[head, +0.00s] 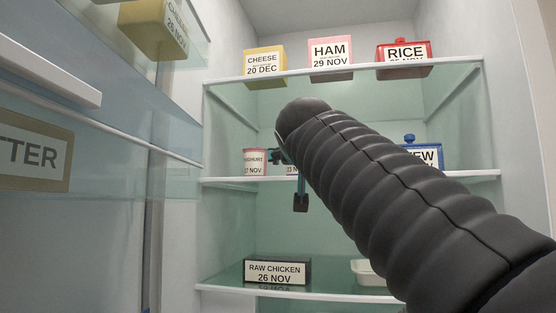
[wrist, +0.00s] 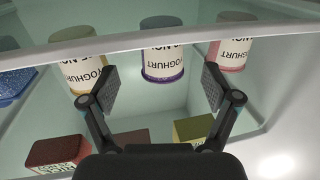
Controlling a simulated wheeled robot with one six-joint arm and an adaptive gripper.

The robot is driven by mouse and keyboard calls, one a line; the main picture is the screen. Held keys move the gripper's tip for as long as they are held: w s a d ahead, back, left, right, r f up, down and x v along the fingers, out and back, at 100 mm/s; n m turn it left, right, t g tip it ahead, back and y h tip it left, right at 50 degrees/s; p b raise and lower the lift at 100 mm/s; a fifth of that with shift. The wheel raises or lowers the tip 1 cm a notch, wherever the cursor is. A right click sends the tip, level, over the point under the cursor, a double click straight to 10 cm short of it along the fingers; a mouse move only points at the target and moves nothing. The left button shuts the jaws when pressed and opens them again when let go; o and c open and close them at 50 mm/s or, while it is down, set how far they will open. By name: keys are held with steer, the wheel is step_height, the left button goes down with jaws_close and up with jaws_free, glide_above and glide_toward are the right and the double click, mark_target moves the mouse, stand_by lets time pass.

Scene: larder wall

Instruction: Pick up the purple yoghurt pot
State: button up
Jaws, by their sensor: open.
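The purple yoghurt pot (wrist: 163,75) has a white label and a purple rim. In the wrist view, which shows the labels upside down, it is at the upper middle, between a yellow-rimmed pot (wrist: 88,84) and a pink pot (wrist: 232,58). My gripper (wrist: 160,88) is open and empty, its fingers spread to either side of the purple pot's line. I cannot tell how far off the pot is. In the head view my arm hides most of the gripper and most of the middle shelf behind it.
The middle shelf (head: 226,179) also holds a blue container (head: 430,155) at the right. Cheese (head: 264,62), ham (head: 330,55) and rice (head: 404,55) stand on the shelf above. Raw chicken (head: 277,271) and a white tray (head: 366,272) are below. The open door with butter (head: 35,153) stands at left.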

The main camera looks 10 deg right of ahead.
steer(key=shift+w+d+r+p, duration=0.1)
steer(key=shift+w+d+p, duration=0.15)
steer(key=shift+w, duration=0.85)
steer(key=shift+w+d+r+p, duration=0.1)
steer(key=shift+w+p, duration=0.25)
steer(key=shift+w, duration=0.8)
steer(key=shift+w+d+r+p, duration=0.1)
steer(key=shift+w+d+p, duration=0.15)
steer(key=shift+w, duration=0.85)
steer(key=c, duration=1.3)
